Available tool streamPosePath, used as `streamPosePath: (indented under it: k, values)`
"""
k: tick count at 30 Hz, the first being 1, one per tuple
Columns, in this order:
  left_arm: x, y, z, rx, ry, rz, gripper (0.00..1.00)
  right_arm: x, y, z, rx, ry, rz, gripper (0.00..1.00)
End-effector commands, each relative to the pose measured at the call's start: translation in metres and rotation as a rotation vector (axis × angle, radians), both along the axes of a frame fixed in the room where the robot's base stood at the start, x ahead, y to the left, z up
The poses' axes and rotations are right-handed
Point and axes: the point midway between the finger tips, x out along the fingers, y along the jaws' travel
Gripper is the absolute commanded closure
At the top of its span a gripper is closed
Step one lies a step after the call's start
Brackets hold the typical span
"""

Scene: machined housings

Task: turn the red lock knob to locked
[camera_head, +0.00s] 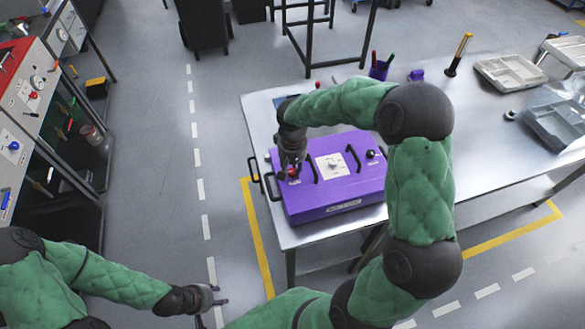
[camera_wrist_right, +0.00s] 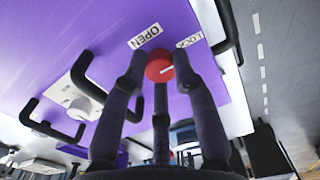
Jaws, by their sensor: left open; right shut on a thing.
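The red lock knob (camera_head: 293,173) sits at the left end of a purple housing (camera_head: 335,199) on the metal table. My right gripper (camera_head: 289,169) reaches down to it from above. In the right wrist view, its fingers are closed around the red knob (camera_wrist_right: 158,69), which has a short white mark on its face. An OPEN label (camera_wrist_right: 145,36) and a partly hidden LOCK label (camera_wrist_right: 189,40) lie beside it. I cannot tell which label the mark faces. My left gripper (camera_head: 222,301) is open and empty over the floor at the lower left.
The housing's top has black handles (camera_head: 353,158) and a white dial plate (camera_head: 333,166). A pen cup (camera_head: 378,70), a screwdriver (camera_head: 458,56) and grey trays (camera_head: 515,75) stand toward the back and right. A workbench (camera_head: 38,78) is at the left, with clear floor between.

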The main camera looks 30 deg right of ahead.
Motion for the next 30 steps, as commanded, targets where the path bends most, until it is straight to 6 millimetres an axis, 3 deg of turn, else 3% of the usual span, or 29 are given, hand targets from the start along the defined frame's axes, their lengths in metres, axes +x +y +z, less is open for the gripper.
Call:
streamPosePath:
  k: [1,2,4,17,23,30]
  values:
    - [0.000,0.000,0.000,0.000,0.000,0.000,0.57,0.000,0.000,0.000,0.000,0.000,-0.001,1.00]
    - [0.000,0.000,0.000,0.000,0.000,0.000,0.57,0.000,0.000,0.000,0.000,0.000,-0.001,0.69]
    - [0.000,0.000,0.000,0.000,0.000,0.000,0.57,0.000,0.000,0.000,0.000,0.000,-0.001,0.49]
    - [0.000,0.000,0.000,0.000,0.000,0.000,0.57,0.001,0.000,0.005,-0.001,-0.002,0.000,0.48]
    - [0.000,0.000,0.000,0.000,0.000,0.000,0.57,0.001,0.000,0.034,0.000,-0.005,-0.001,0.48]
    - [0.000,0.000,0.000,0.000,0.000,0.000,0.57,0.002,0.000,0.082,-0.001,-0.006,-0.001,0.48]
